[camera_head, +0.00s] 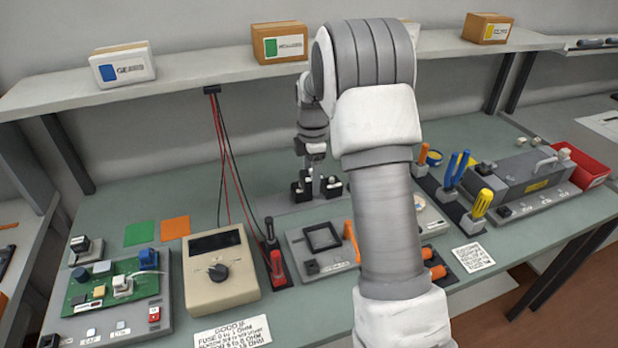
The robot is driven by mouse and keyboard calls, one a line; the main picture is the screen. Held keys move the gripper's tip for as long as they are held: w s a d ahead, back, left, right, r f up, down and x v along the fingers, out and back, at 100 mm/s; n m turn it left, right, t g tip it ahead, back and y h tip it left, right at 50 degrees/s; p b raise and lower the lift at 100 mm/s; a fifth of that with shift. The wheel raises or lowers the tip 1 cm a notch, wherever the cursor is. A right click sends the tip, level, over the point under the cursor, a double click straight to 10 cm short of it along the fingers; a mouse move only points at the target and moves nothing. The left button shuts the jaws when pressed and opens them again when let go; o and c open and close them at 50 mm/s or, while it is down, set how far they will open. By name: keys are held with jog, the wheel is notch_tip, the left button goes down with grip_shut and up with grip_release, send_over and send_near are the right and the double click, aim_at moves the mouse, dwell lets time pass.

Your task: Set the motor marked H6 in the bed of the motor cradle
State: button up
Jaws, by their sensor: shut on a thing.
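My gripper (315,178) points down over a grey strip (288,210) at the back of the bench, behind the front plates. It is shut on what looks like a small motor; my fingers hide most of it. Small dark pieces with pale tops show at the fingers, one at the left (301,190) and one at the right (332,187). No H6 mark is legible. A grey plate with a square black frame (321,237) and an orange lever (350,236) lies nearer; it may be the motor cradle, and its label is unreadable. My forearm hides its right side.
A beige meter (219,272) and a green circuit board (111,286) stand at the left. Red and black probes (277,266) lie beside the meter. Screwdrivers (455,172), a grey machine (521,180) and a red bin (588,168) stand at the right. A shelf (203,70) runs above.

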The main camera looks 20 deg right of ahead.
jog(key=s+p, duration=0.2)
jog(key=s, duration=0.7)
jog(key=shift+a+f+b, duration=0.15)
jog(key=shift+f+b, duration=1.1)
jog(key=shift+f, duration=0.4)
jog(key=shift+a+f+b, duration=0.1)
jog(key=shift+f+b, duration=1.15)
jog(key=shift+f, duration=0.35)
jog(key=shift+f, duration=0.25)
jog(key=shift+f+b, duration=0.5)
jog(key=shift+b, duration=0.05)
jog(key=shift+f+b, duration=0.3)
jog(key=shift+f, duration=0.2)
jog(key=shift+r+p, duration=0.2)
jog(key=shift+p, duration=0.2)
dwell(2.2)
